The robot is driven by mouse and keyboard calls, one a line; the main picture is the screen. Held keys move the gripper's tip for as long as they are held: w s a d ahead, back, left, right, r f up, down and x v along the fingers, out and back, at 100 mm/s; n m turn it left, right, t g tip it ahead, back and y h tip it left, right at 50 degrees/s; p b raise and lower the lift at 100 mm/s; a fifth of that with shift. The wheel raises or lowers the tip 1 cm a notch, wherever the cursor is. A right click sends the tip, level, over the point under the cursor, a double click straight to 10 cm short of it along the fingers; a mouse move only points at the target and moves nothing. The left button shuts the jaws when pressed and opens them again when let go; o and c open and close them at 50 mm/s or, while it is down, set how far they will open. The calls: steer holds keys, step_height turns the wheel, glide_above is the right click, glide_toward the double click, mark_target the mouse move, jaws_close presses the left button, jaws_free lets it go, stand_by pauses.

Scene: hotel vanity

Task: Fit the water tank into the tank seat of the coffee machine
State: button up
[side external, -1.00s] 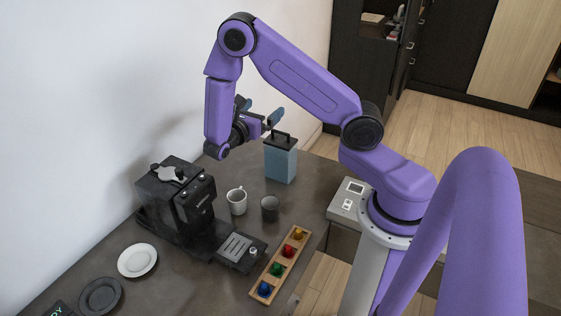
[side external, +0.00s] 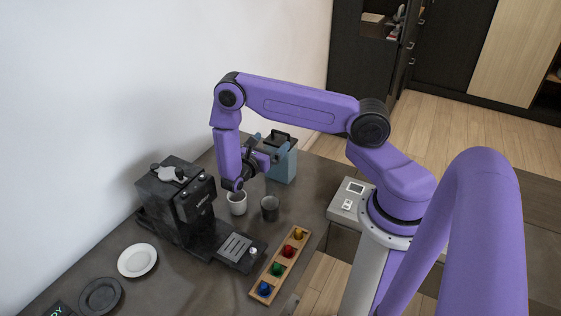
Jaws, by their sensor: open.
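The water tank (side external: 287,167) is a blue-grey box with a black lid and a black handle. It stands upright on the counter to the right of the coffee machine. The dark coffee machine (side external: 181,207) stands on the left against the wall; I cannot make out its tank seat clearly. My gripper (side external: 268,146) is open and level with the tank's upper part, at its left side. Its fingers overlap the tank's left edge in this view, and I cannot tell whether they touch it. The arm hides part of the tank's left side.
A white mug (side external: 237,205) and a dark cup (side external: 270,208) stand between machine and tank. A wooden tray (side external: 263,289) of several coloured capsules lies in front. A white plate (side external: 138,260) and a dark plate (side external: 100,296) lie at lower left.

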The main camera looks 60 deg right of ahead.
mark_target(283, 137)
steer(key=shift+s+d, duration=0.15)
steer(key=shift+d, duration=1.95)
steer(key=shift+s+d, duration=0.1)
steer(key=shift+d, duration=1.95)
steer(key=c, duration=1.8)
steer(key=shift+r, duration=0.2)
